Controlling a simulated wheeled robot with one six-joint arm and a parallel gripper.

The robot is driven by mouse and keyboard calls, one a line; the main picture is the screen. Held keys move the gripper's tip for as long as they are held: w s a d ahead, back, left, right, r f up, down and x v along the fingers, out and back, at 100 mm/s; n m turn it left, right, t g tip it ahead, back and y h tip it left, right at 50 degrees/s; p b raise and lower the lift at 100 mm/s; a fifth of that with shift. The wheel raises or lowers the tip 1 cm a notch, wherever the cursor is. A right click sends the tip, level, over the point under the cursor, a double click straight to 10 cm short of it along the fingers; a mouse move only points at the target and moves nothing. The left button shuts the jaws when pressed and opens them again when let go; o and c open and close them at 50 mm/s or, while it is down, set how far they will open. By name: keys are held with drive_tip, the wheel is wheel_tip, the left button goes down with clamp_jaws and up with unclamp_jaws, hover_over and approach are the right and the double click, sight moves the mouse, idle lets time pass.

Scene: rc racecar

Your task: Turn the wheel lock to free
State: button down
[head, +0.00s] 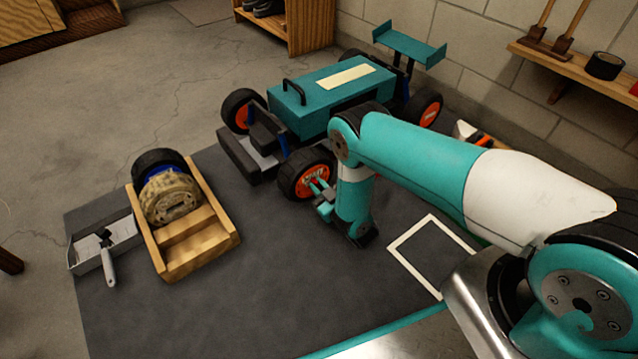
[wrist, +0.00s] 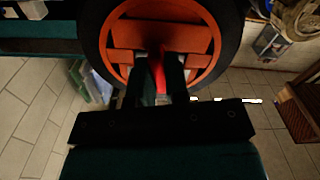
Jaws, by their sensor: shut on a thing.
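The teal racecar (head: 320,95) stands on the dark mat. Its near front wheel (head: 290,186) has a black tire and an orange hub, and the orange hub (wrist: 125,35) fills the top of the wrist view. My gripper (head: 318,190) is at the hub of this wheel. In the wrist view its two dark fingers (wrist: 159,72) are shut on a narrow red piece, the wheel lock (wrist: 158,76), at the lower middle of the hub. The fingers hide most of the lock, so its exact angle and its markings cannot be told.
A wooden cradle (head: 222,240) holding a tan-faced wheel (head: 170,196) stands at the left of the mat (head: 290,290), with a grey dustpan (head: 90,258) beside it. A white square outline (head: 395,255) lies on the mat right of my gripper. The mat's front middle is clear.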

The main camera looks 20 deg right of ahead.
drive_tip(key=n+p, duration=0.2)
drive_tip(key=n, duration=0.2)
drive_tip(key=shift+r+n+p, duration=0.15)
drive_tip(key=shift+n+p, duration=0.15)
drive_tip(key=shift+p, duration=0.1)
drive_tip(key=n+p, duration=0.2)
drive_tip(key=n, duration=0.1)
drive_tip(key=shift+n, duration=0.4)
drive_tip(key=n+p, duration=0.2)
drive_tip(key=n, duration=0.2)
drive_tip(key=shift+n+p, duration=0.6)
drive_tip(key=shift+n, duration=0.6)
drive_tip(key=shift+f, duration=0.2)
drive_tip(key=c, duration=1.1)
unclamp_jaws()
drive_tip(key=shift+s+r, duration=0.1)
drive_tip(key=shift+s+d+p, duration=0.1)
drive_tip(key=shift+s+p, duration=0.1)
drive_tip(key=shift+p, duration=0.2)
drive_tip(key=p+v, duration=0.7)
drive_tip(key=v, duration=1)
drive_tip(key=shift+p, duration=0.35)
